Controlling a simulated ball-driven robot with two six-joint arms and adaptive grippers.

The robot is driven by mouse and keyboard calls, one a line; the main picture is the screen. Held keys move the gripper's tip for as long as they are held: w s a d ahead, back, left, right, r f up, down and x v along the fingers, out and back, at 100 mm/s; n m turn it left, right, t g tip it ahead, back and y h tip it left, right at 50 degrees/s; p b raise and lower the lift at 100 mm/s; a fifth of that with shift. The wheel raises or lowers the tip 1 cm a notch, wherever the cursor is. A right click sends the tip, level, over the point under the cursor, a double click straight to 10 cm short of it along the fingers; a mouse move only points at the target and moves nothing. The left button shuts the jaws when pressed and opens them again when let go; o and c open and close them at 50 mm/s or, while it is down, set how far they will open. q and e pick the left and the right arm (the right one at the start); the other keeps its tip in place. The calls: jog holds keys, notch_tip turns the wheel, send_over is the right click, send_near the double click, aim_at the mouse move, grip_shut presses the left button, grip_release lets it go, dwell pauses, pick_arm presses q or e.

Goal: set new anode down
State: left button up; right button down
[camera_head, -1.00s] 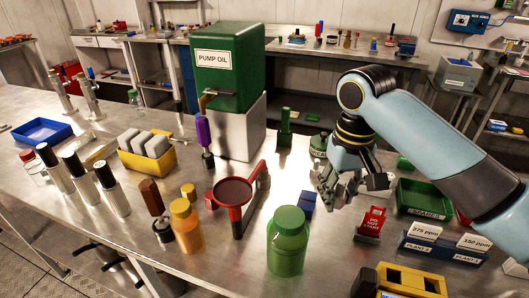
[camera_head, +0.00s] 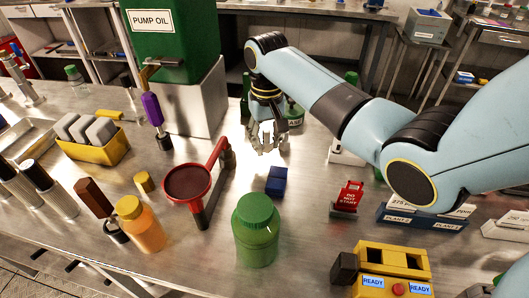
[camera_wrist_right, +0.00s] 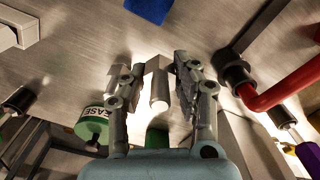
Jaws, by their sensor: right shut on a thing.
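My right gripper (camera_head: 269,148) points down over the bench, behind the small dark blue block (camera_head: 276,180) and right of the red funnel (camera_head: 188,182). In the right wrist view the fingers (camera_wrist_right: 158,84) are shut around a short pale grey metal piece with a round rod (camera_wrist_right: 159,92), which looks like the new anode. In the head view the piece is mostly lost among the fingers and bright glare. Whether it touches the bench I cannot tell. My left gripper is out of view.
The red funnel's stand is close left of the gripper. A green jar (camera_head: 256,232) and an orange bottle (camera_head: 138,226) stand in front. A grease tub (camera_wrist_right: 93,124) is close by in the wrist view. A red do-not-start sign (camera_head: 347,198) stands to the right. Some bench is bare around the blue block.

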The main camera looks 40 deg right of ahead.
aim_at(266, 161)
jog(key=shift+w+f, duration=0.1)
jog(key=shift+f, duration=2)
jog(key=c, duration=1)
grip_release()
jog(key=shift+f, duration=0.1)
